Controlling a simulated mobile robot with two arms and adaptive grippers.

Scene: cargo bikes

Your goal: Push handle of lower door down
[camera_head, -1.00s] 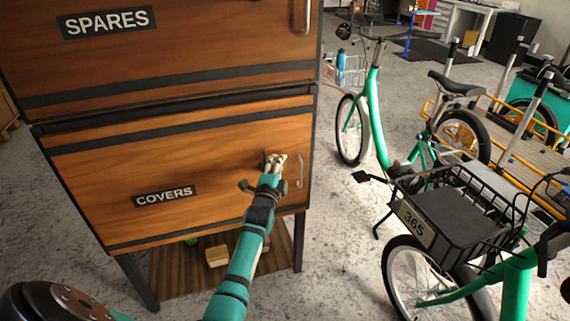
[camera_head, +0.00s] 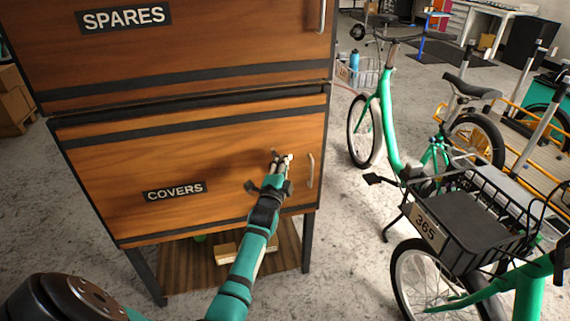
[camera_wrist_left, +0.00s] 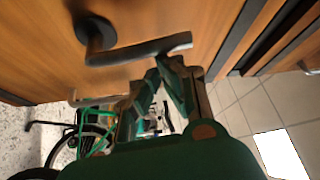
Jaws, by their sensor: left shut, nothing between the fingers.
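The lower door (camera_head: 120,170), marked COVERS, is a closed wooden panel. Its dark lever handle (camera_wrist_left: 140,48) shows clearly in the left wrist view, with a round base (camera_wrist_left: 95,32) and a bar reaching right. In the head view the handle is small and mostly hidden behind my gripper. My left gripper (camera_head: 281,162) is shut and empty, at the door's right part beside the lever. In the left wrist view its fingertips (camera_wrist_left: 170,72) lie just below the lever's free end; I cannot tell whether they touch it. My right gripper is out of view.
A vertical pull bar (camera_head: 311,170) is fixed right of my left gripper. The SPARES door (camera_head: 200,60) is above. A shelf with a wooden block (camera_head: 226,252) is below. Green bikes (camera_head: 388,120) and a black basket (camera_head: 460,222) stand to the right.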

